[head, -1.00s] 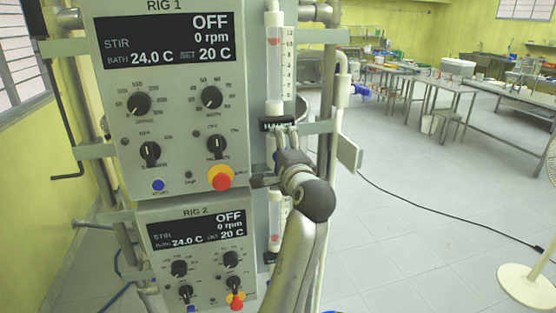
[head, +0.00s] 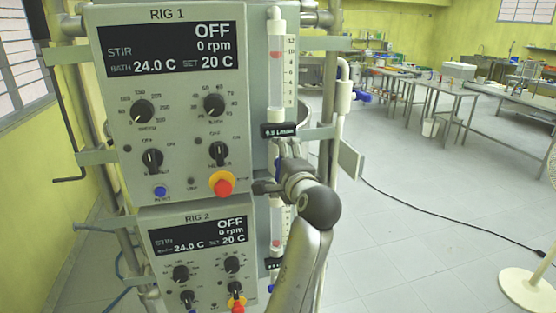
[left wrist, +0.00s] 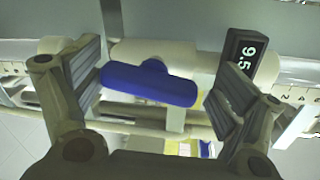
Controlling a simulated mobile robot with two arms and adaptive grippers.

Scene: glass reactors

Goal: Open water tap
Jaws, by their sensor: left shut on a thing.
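The blue tap handle (left wrist: 150,86) lies crosswise between my left gripper's ridged pads in the left wrist view, tilted slightly down to the right. My left gripper (left wrist: 156,84) is shut on its ends. The handle sits on a pale pipe body. The flow meter's tube (head: 276,80) has a red float high up. Its black display (head: 290,131) shows a number starting with 9. My right gripper is not in view.
The RIG 1 panel (head: 180,75), screen OFF, stands just left of my gripper, with knobs and a red button (head: 223,187). The RIG 2 panel (head: 200,250) is below. Metal posts and brackets surround them. Open floor (head: 430,200) and workbenches lie to the right.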

